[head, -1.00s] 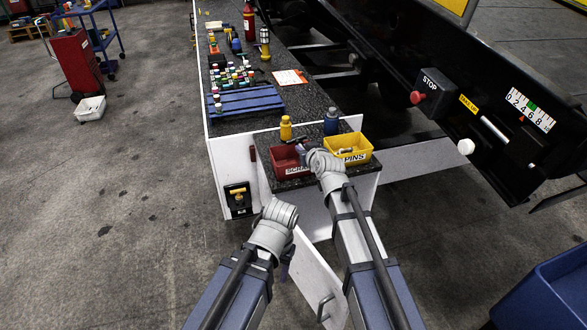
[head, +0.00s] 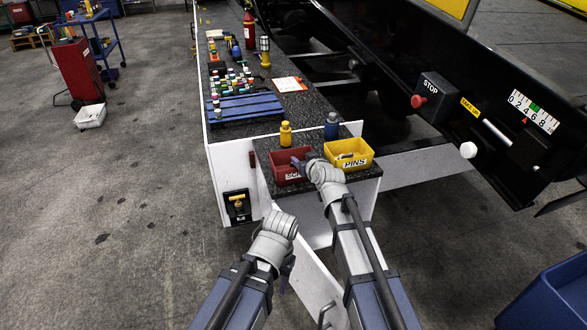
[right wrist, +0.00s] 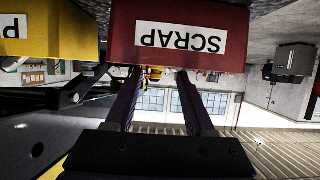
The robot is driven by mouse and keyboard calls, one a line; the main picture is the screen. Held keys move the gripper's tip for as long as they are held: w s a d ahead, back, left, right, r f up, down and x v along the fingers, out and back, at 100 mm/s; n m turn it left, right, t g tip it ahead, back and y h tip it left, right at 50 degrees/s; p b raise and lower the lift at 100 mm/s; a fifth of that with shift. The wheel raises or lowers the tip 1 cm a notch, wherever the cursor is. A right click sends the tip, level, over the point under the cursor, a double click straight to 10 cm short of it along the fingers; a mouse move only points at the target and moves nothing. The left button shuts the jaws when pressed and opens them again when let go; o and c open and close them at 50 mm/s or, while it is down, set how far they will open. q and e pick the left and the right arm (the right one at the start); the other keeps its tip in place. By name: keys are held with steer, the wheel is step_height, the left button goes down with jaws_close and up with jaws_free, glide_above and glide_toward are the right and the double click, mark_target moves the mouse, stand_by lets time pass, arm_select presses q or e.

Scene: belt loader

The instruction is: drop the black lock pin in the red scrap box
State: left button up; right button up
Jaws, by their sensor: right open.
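The red scrap box (head: 290,179) stands on the dark counter's near end, left of the yellow pins box (head: 354,166). My right gripper (head: 299,163) is open at the red box; its dark purple fingers show at the box's right rim. In the right wrist view, which is upside down, the two fingers (right wrist: 163,92) stand apart with nothing seen between them, close to the red box's labelled wall (right wrist: 180,62). I cannot make out the black lock pin; the inside of the red box is mostly hidden. My left gripper (head: 287,270) hangs low, its fingers mostly hidden by its wrist.
A yellow bottle (head: 286,134) and a blue bottle (head: 331,127) stand behind the boxes. A blue pallet (head: 245,109) and several small coloured items lie farther back. The black belt loader with its red stop button (head: 419,101) is to the right.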

steer(key=p+v, duration=0.3)
steer(key=v, duration=0.4)
steer(key=shift+s+r, duration=0.15)
steer(key=shift+s, duration=0.2)
steer(key=shift+d, duration=0.15)
steer(key=s+a+f+n+g+h+p, duration=0.1)
steer(key=s+f+g+p, duration=0.1)
steer(key=s+g+p, duration=0.3)
steer(key=s+a+f+g+p, duration=0.1)
steer(key=s+a+f+g, duration=0.1)
steer(key=s, duration=0.6)
steer(key=s+d+g+h+p, duration=0.1)
steer(key=s+d+g+h, duration=0.1)
steer(key=s, duration=0.5)
steer(key=s+d+g+h+p, duration=0.2)
steer(key=s+d+g, duration=0.1)
steer(key=s, duration=0.5)
steer(key=shift+d+m+g+h, duration=0.2)
steer(key=shift+m+g+h, duration=0.15)
steer(key=shift+g, duration=0.25)
